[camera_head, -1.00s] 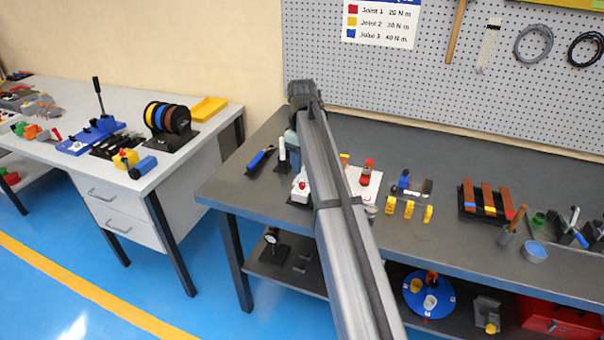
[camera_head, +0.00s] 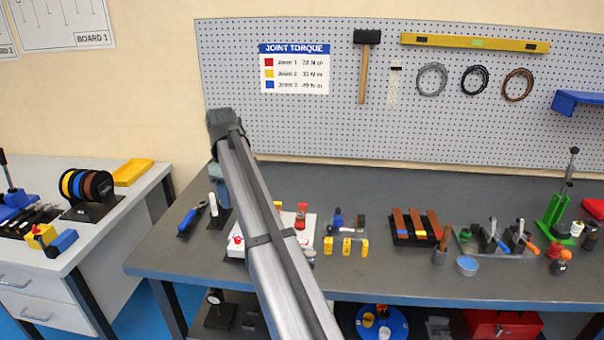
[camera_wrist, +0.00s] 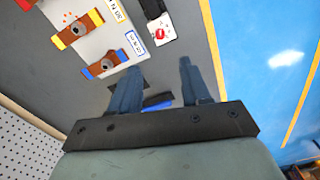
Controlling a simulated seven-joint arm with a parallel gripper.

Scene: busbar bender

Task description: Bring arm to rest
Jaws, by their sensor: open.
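My gripper (camera_wrist: 157,90) is open and empty in the wrist view, its two dark fingers apart. It hangs over the left part of the dark bench (camera_head: 375,197), near the bench's edge. A white board (camera_wrist: 98,45) with copper-coloured bars and coloured clamps lies beyond the fingers in the wrist view. A white box with a red button (camera_wrist: 160,34) lies near it. A blue-handled tool (camera_head: 189,220) lies on the bench left of my arm.
Yellow blocks (camera_head: 347,245), a rack with brown bars (camera_head: 413,225) and a blue cup (camera_head: 467,265) stand on the bench to the right. A pegboard (camera_head: 345,130) rises behind. A light table (camera_head: 110,225) stands at left, with a floor gap between.

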